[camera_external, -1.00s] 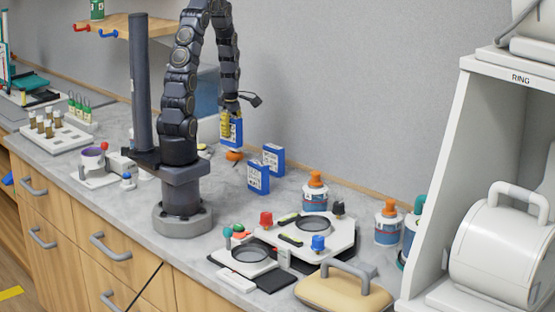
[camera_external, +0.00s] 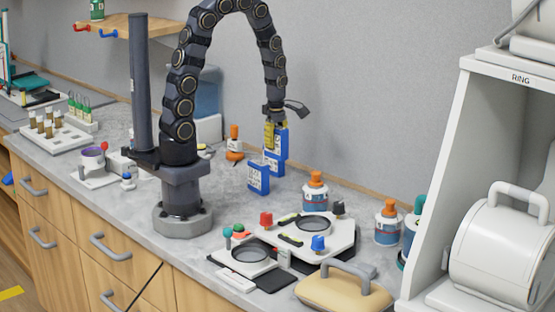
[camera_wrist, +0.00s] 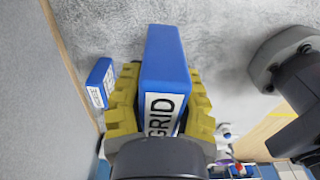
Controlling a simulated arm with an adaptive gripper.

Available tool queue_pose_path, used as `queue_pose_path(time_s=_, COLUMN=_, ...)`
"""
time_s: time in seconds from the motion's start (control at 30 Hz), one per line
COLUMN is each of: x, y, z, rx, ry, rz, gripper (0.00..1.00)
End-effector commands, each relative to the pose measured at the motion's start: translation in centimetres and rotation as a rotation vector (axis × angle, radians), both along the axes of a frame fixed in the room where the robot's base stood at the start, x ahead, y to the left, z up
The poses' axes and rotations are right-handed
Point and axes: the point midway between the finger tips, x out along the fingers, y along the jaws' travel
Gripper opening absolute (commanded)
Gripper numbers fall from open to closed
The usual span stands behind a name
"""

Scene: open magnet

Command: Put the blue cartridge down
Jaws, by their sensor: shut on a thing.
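My gripper (camera_external: 275,125), with yellow ridged fingers, is shut on a blue cartridge (camera_external: 282,143) and holds it above the counter. In the wrist view the held cartridge (camera_wrist: 165,70) sits between the fingers, its white label reading GRID. One standing cartridge (camera_wrist: 101,83) shows left of my gripper in the wrist view.
An orange-topped bottle (camera_external: 315,190) stands right of the cartridges, and an orange item (camera_external: 235,145) stands left of them. White plates (camera_external: 312,232) with coloured knobs lie in front. The wall is close behind. Some bare counter (camera_external: 215,180) shows left of the cartridges.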

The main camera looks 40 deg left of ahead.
Motion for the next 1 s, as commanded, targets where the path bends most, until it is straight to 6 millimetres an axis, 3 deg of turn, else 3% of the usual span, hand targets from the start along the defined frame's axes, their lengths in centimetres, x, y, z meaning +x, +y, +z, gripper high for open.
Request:
queue_pose_path(time_s=0.3, x=6.8, y=-1.1, z=-3.4, rx=-0.001, ry=0.000, rz=0.000, gripper=0.00)
queue_pose_path(time_s=0.5, x=9.2, y=-1.4, z=-6.6, rx=-0.001, ry=0.003, rz=0.000, gripper=0.00)
queue_pose_path(time_s=0.87, x=11.0, y=-1.7, z=-8.7, rx=0.000, ry=0.000, rz=0.000, gripper=0.00)
queue_pose_path(time_s=1.0, x=11.0, y=-1.7, z=-10.8, rx=0.000, ry=0.005, rz=0.001, gripper=0.00)
